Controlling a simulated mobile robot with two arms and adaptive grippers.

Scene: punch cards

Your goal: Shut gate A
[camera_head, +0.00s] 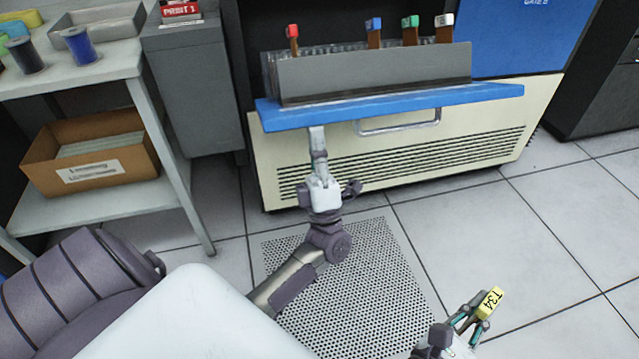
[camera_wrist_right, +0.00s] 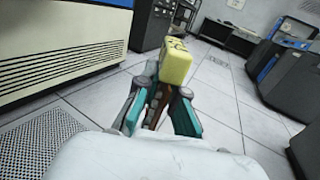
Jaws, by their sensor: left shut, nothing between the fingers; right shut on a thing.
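A blue drop-down panel (camera_head: 400,107) stands open, about level, at the front of the machine; I take it for gate A, though no letter A is legible. Under it is a metal handle (camera_head: 400,124). A second blue panel (camera_head: 525,40) to the right stands upright, its lettering too small to read surely. My left gripper (camera_head: 318,150) is shut and empty, at the panel's front edge left of the handle; contact is unclear. My right gripper (camera_head: 470,318) is shut on a brown piece with a yellow T34 tag (camera_head: 491,302), also in the right wrist view (camera_wrist_right: 176,62).
A grey tray (camera_head: 375,75) on the blue panel holds cards with red, blue, green and white-tabbed markers. A cart (camera_head: 150,95) with spools and a cardboard box (camera_head: 90,155) stands left. Tiled floor (camera_head: 560,205) is clear on the right.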

